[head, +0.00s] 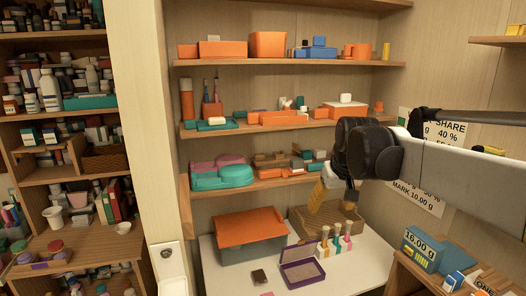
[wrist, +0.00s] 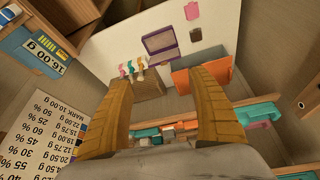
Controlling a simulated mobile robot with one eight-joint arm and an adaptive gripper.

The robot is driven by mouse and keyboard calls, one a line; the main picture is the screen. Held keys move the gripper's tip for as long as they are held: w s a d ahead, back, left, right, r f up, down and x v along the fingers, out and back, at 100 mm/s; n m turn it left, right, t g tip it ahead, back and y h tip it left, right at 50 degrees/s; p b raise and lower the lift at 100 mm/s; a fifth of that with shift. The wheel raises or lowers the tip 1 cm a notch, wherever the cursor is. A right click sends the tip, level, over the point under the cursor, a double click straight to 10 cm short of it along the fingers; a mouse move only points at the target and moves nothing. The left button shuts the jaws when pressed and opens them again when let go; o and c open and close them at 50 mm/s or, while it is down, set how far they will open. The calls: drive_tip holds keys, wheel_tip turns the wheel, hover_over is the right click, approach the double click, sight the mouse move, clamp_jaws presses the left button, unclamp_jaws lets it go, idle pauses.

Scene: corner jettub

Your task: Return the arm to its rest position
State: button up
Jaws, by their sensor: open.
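My gripper (head: 332,207) hangs from my arm at the right of the head view, fingers pointing down, in front of the shelves and above the white table. In the wrist view my gripper (wrist: 157,72) shows two yellow-brown fingers spread wide apart with nothing between them. The fingertips look clear of every object, though the depth is hard to judge. My arm comes in from the right edge of the head view, roughly level.
The white table (head: 375,262) holds an orange-lidded box (head: 250,226), a wooden block (head: 345,224), a rack of tubes (head: 335,243) and a purple-edged tray (head: 302,272). Loaded shelves (head: 290,61) rise behind. A blue box (head: 422,250) stands at the right. A post (head: 150,130) stands left.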

drive_tip(key=s+f, duration=0.3)
drive_tip(key=s, duration=0.6)
drive_tip(key=s+f+m+t+b, duration=0.1)
drive_tip(key=s+f, duration=0.3)
drive_tip(key=s, duration=0.5)
drive_tip(key=s+d+f+t+b, duration=0.1)
drive_tip(key=s+f, duration=0.3)
drive_tip(key=s, duration=0.5)
drive_tip(key=shift+s+f+m, duration=0.15)
drive_tip(key=shift+s+m, duration=0.15)
drive_tip(key=shift+s, duration=0.05)
